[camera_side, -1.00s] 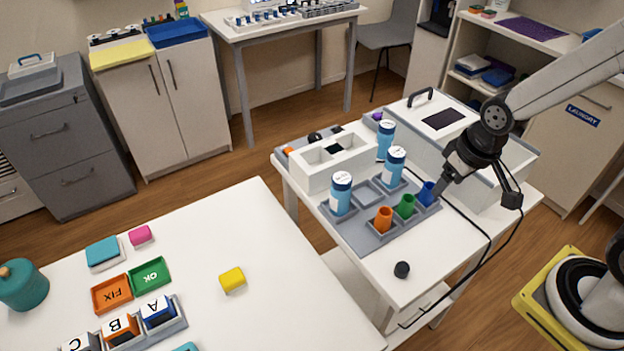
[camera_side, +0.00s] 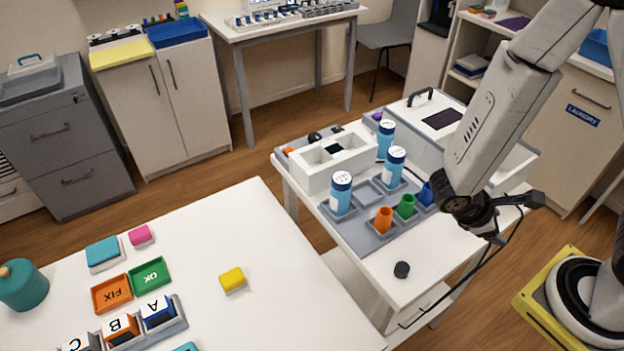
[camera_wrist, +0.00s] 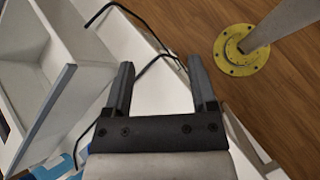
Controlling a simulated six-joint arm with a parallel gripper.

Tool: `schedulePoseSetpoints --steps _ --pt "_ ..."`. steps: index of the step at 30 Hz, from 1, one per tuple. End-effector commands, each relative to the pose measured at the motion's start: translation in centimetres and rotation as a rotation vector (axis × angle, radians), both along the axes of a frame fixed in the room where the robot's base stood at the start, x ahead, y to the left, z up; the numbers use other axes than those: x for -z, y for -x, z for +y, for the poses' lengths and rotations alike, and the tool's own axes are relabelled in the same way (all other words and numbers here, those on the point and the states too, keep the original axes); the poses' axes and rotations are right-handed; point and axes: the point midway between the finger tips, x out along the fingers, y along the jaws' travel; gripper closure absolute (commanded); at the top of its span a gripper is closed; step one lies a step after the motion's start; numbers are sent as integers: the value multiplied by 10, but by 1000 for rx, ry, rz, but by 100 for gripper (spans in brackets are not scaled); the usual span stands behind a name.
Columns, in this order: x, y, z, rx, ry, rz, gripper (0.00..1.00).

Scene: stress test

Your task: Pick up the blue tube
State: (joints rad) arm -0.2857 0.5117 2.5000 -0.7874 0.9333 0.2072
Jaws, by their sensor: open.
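The blue tube (camera_side: 425,193) stands in the right end of a row of grey square holders (camera_side: 380,237), beside a green tube (camera_side: 407,206) and an orange tube (camera_side: 384,219). My arm's link passes close to its right side in the side view and may cover its edge. My gripper (camera_side: 496,238) is to the right of the tube and apart from it, over the right part of the white table. In the wrist view my gripper (camera_wrist: 160,75) is open, with nothing between its fingers.
Blue bottles with white caps (camera_side: 341,194) stand behind the tubes, near a white divided box (camera_side: 325,170). A small black cylinder (camera_side: 401,270) sits at the table's front. A black cable (camera_wrist: 150,30) runs beyond my fingers. A yellow-based post (camera_wrist: 240,50) stands on the floor.

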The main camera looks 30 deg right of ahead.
Motion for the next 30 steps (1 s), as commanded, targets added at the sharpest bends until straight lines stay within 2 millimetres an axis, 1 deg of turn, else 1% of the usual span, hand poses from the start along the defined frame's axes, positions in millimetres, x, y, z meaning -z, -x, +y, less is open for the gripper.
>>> schedulePoseSetpoints --steps 2,6,11,14,16,21,25,30 --pt "1 -2 -8 -115 101 68 27" --pt "0 -14 -18 -324 272 151 27" --pt "0 -36 -19 -580 458 202 27" --pt "3 -52 -12 -748 565 213 27" --pt "7 -63 -4 -868 634 209 27" --pt "18 -83 21 -1135 759 172 27" --pt "26 -90 38 -1274 808 135 27" --pt "31 -93 48 -1352 832 108 27"
